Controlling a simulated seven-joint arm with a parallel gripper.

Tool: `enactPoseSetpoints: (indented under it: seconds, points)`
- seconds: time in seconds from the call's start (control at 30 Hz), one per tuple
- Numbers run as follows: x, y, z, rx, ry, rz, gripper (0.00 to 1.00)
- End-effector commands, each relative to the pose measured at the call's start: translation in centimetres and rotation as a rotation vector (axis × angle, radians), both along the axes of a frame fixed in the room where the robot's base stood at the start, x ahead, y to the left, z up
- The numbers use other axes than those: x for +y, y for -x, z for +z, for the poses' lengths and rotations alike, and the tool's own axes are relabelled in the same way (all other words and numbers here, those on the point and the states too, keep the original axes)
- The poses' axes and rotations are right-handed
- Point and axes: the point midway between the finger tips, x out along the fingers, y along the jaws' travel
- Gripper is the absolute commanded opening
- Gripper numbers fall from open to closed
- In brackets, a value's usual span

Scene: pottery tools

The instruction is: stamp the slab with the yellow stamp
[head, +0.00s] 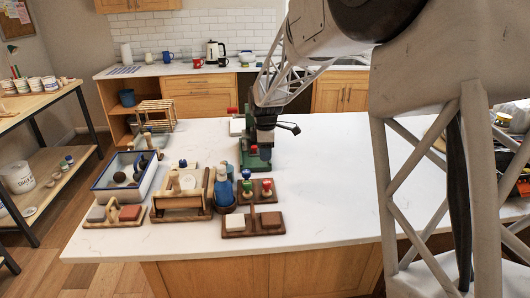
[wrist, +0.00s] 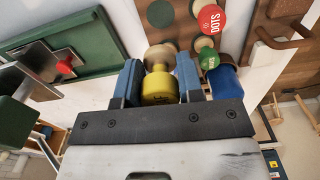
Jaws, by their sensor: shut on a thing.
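My gripper (wrist: 159,70) is shut on the yellow stamp (wrist: 160,90), its blue fingers on either side of the yellow part. A pale wooden part of the stamp sticks out beyond the fingers. In the head view my gripper (head: 265,138) hangs over the green equipment at the back of the worktop, and the stamp cannot be made out. Pale and brown blocks (head: 270,219) lie on a wooden tray at the front; I cannot tell whether one is the slab.
Red (wrist: 211,20) and green (wrist: 207,57) stamps stand on a brown rack (head: 256,193), close to a blue bottle (head: 223,189). A blue-edged tray (head: 108,180) and a wooden frame (head: 182,207) stand left. The white worktop (head: 330,190) is clear to the right.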

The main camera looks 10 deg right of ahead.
Motion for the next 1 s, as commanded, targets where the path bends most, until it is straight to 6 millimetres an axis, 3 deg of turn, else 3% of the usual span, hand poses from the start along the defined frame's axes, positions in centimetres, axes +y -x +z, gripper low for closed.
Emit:
enactPoseSetpoints:
  seconds: [0.37,1.0]
  points:
    - [-1.2,-1.6,0.3,0.0,0.0,-0.214,0.11]
    - [-5.5,-6.3,1.3,0.0,0.0,-0.942,0.11]
